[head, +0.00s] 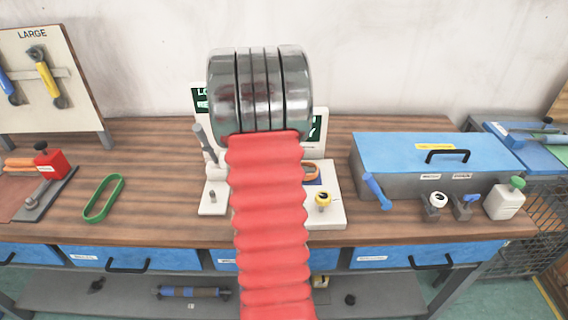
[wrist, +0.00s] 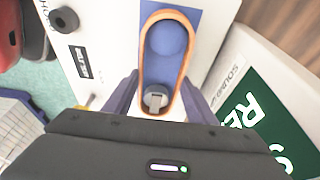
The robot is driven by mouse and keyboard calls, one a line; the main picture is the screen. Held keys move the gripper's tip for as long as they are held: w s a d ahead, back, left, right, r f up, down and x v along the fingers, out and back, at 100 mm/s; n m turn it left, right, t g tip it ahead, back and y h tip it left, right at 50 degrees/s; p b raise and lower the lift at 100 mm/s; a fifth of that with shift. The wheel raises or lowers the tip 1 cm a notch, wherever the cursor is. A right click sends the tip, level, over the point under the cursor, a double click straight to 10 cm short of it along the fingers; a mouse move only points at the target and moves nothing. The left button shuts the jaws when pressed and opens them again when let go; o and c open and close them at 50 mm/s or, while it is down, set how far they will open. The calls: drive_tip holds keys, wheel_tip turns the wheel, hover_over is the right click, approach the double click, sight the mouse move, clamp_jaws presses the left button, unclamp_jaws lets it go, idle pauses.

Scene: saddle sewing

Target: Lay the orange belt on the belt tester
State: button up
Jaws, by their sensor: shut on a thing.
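The belt tester has a white base (head: 330,212) in the middle of the bench, partly hidden behind my arm in the head view. The orange belt (wrist: 141,58) is a narrow upright loop in the wrist view; a small part of it (head: 313,167) shows right of my arm in the head view. The loop frames the tester's blue round pulley (wrist: 167,42) and a grey peg (wrist: 155,98). I cannot tell whether it is seated around them or just above. My gripper (wrist: 162,92) is shut on the belt, purple fingers on both sides of its near end. The head view hides the gripper.
A green belt (head: 103,198) lies on the bench to the left. A red clamp (head: 49,163) stands at the far left. A blue-lidded box (head: 400,150) stands to the right, with small tools before it. A green sign (wrist: 255,120) is close right of my gripper.

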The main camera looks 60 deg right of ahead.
drive_tip(key=shift+f, duration=0.55)
drive_tip(key=o, duration=1.1)
drive_tip(key=shift+o, duration=0.2)
drive_tip(key=v, duration=1.3)
drive_tip(key=shift+w+r, duration=0.15)
drive_tip(key=shift+r, duration=0.2)
